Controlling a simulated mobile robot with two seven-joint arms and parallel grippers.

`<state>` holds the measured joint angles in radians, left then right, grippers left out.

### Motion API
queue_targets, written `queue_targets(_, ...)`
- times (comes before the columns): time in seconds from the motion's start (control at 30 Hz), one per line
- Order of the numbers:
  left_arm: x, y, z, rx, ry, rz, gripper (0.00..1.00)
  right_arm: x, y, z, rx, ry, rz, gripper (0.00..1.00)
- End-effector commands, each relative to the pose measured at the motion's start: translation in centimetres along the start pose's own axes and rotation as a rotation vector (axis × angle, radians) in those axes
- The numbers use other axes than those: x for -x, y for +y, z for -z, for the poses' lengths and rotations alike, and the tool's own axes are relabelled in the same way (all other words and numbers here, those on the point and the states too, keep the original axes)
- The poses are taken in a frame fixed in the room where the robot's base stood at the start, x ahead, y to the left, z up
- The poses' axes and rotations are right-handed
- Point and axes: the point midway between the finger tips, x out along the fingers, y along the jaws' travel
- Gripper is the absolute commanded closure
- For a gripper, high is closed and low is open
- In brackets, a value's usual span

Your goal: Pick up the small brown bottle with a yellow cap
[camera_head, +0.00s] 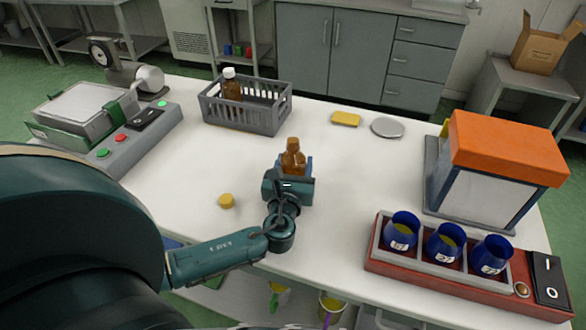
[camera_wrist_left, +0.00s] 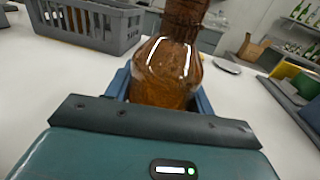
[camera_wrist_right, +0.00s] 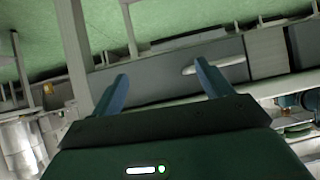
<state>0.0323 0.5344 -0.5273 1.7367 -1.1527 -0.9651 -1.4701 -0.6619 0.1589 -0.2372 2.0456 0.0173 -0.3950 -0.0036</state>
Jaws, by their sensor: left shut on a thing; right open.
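A small brown bottle (camera_head: 292,155) stands upright between the fingers of my left gripper (camera_head: 294,170), which is shut on it over the middle of the white table. In the left wrist view the amber bottle (camera_wrist_left: 165,72) fills the space between the blue fingers; its top is cut off. I see no yellow cap on its neck; the top looks brown. A small yellow cap-like piece (camera_head: 227,201) lies on the table left of my left gripper. My right gripper (camera_wrist_right: 163,85) is open and empty in the right wrist view, away from the bottle.
A grey crate (camera_head: 243,118) behind holds a brown bottle with a white cap (camera_head: 232,86). A red rack (camera_head: 440,270) with blue cups and an orange-topped box (camera_head: 510,150) stand right. A yellow block (camera_head: 346,119) and grey disc (camera_head: 387,128) lie behind. A button panel (camera_head: 115,140) stands left.

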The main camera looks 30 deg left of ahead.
Motion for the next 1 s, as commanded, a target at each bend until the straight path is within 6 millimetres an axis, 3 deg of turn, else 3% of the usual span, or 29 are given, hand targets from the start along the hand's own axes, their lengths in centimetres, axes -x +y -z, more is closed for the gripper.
queue_targets(0.1,0.0,0.0,0.0,0.0,0.0,0.0,0.82,0.1,-0.1,-0.2,-0.002,-0.003,0.001,0.22)
queue_targets(0.57,0.0,0.0,-0.6,0.001,-0.003,0.0,0.82,0.3,-0.1,-0.3,-0.003,-0.008,0.001,0.22)
queue_targets(1.0,0.0,0.0,-3.6,0.003,-0.004,-0.001,0.82,0.3,0.4,0.3,-0.002,-0.006,-0.01,0.22)
